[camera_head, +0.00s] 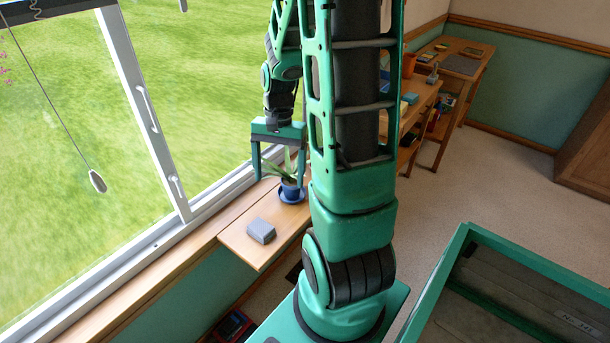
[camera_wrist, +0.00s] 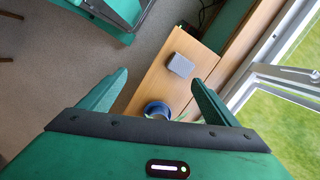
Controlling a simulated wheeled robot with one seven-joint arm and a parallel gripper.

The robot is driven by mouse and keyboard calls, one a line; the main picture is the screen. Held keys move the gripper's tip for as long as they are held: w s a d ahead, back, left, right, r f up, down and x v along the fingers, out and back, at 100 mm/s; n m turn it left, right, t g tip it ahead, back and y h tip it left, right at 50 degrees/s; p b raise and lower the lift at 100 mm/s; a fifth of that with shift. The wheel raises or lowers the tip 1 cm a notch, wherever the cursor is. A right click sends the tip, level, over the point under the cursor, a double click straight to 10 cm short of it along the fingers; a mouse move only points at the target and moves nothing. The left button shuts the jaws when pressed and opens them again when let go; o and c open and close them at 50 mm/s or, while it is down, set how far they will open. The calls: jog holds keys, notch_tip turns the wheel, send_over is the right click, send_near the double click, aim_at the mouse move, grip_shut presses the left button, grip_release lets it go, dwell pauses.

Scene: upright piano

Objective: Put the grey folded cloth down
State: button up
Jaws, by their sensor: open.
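The grey folded cloth (camera_head: 261,231) lies as a small flat block on a wooden shelf (camera_head: 240,248) under the window. It also shows on the shelf in the wrist view (camera_wrist: 181,65), beyond my fingertips and a little right of centre. My gripper (camera_head: 280,176) is open, and I see nothing held between its fingers. It hangs above the shelf, apart from the cloth. In the wrist view, my gripper's two fingers (camera_wrist: 160,78) are spread wide.
A potted plant in a blue pot (camera_head: 291,190) stands on the shelf behind the cloth, close under my gripper. The window frame (camera_head: 150,120) runs along the left. Wooden desks (camera_head: 466,60) with small items stand farther back.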

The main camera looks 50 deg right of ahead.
jog(key=s+a+r+n, duration=0.2)
jog(key=s+r+n, duration=0.1)
jog(key=s+r, duration=0.2)
jog(key=s+a+r+n+t+h, duration=0.1)
jog(key=s+a+r+n, duration=0.2)
jog(key=s+r, duration=0.3)
jog(key=s, duration=0.3)
jog(key=shift+s+h, duration=0.3)
jog(key=shift+s, duration=0.05)
jog(key=shift+o, duration=0.7)
jog(key=shift+d, duration=0.1)
